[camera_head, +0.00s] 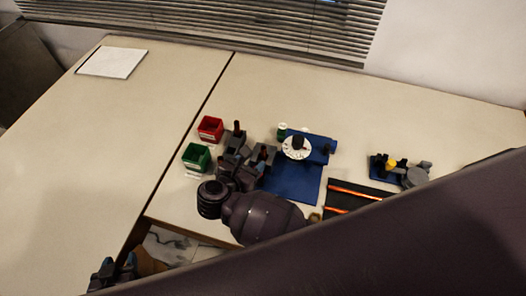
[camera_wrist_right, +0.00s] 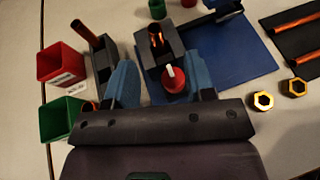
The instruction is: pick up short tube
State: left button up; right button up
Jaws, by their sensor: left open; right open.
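Several copper tubes are in view; I cannot tell for sure which is the short tube. In the right wrist view one copper tube (camera_wrist_right: 155,36) stands in a grey block, ahead of and between my fingers. Another copper tube (camera_wrist_right: 82,34) sticks up tilted from a grey holder at the left. Two more, an upper tube (camera_wrist_right: 295,25) and a lower tube (camera_wrist_right: 307,59), lie on a black tray at the right. My right gripper (camera_wrist_right: 162,62) is open, its blue fingers either side of a red knob with a white mark (camera_wrist_right: 173,80). My left gripper (camera_head: 115,270) is open at the lower left.
A red bin (camera_head: 210,128) and a green bin (camera_head: 196,156) stand left of the fixtures. A white dial (camera_head: 297,147) stands by the blue mat (camera_head: 292,187). Two brass nuts, left (camera_wrist_right: 262,101) and right (camera_wrist_right: 294,87), lie nearby. The left table is mostly clear.

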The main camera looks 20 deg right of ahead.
aim_at(261, 151)
jog(key=shift+w+p+x, duration=0.25)
jog(key=shift+p+x, duration=0.45)
jog(key=shift+x, duration=2.05)
jog(key=shift+w+d+f, duration=0.15)
jog(key=shift+w+d, duration=0.05)
jog(key=shift+w, duration=0.1)
grip_shut()
